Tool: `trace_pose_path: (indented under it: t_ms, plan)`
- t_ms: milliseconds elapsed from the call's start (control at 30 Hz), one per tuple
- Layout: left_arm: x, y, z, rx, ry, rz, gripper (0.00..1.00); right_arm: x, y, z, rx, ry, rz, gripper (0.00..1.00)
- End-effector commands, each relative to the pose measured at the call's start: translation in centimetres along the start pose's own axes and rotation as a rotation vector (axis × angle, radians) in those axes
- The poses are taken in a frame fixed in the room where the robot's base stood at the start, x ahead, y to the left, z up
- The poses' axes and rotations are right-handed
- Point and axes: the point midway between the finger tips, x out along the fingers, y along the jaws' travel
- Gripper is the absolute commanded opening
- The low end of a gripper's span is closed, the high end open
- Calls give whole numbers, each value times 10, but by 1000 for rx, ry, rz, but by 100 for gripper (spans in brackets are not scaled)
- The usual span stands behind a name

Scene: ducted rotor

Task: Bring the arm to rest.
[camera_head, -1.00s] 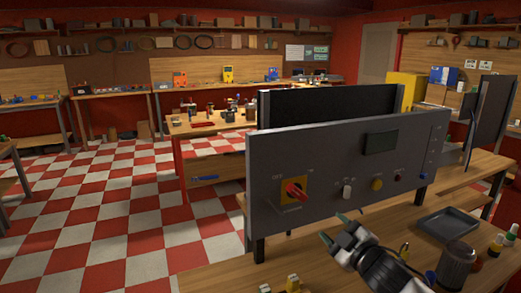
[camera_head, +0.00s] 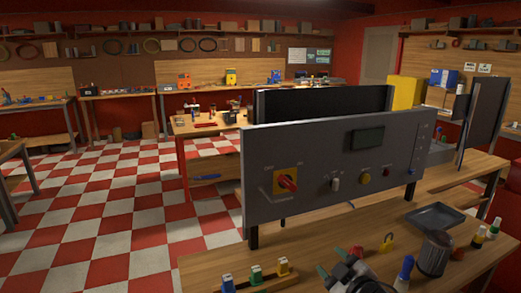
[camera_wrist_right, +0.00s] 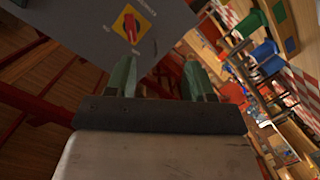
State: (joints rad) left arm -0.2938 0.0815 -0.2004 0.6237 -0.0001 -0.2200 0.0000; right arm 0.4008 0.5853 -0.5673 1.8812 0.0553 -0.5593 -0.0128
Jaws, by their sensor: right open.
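My right gripper (camera_head: 342,270) is at the bottom edge of the head view, over the near workbench. It is open and empty, with its green fingertips apart; they also show in the right wrist view (camera_wrist_right: 159,80). It is clear of the grey control panel (camera_head: 340,150), which stands upright behind it. The panel's red rotary switch on a yellow plate (camera_head: 287,181) also shows in the right wrist view (camera_wrist_right: 130,24). Most of my right arm is cut off by the frame. My left gripper is not in view.
On the bench (camera_head: 215,263) are a yellow padlock (camera_head: 387,243), a grey tray (camera_head: 436,217), a dark cylindrical container (camera_head: 435,254), small bottles and a wooden holder with coloured blocks (camera_head: 256,274). The padlock and a blue-capped bottle (camera_head: 404,271) are close right of my gripper.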

Motion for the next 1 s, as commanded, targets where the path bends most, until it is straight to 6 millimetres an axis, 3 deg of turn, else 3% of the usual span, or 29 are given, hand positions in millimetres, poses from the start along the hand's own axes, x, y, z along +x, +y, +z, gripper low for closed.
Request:
trace_pose_path:
  t_ms: [267, 500, 700, 1000]
  plan:
    - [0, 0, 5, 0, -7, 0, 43, -50, -70, 38, 191, -230, -73, 53]
    - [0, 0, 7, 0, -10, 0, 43, -146, -134, 83, 427, -589, -146, 53]
    - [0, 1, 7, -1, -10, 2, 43, -211, -161, 104, 544, -816, -182, 53]
    - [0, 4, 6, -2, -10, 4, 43, -293, -184, 117, 663, -1082, -215, 53]
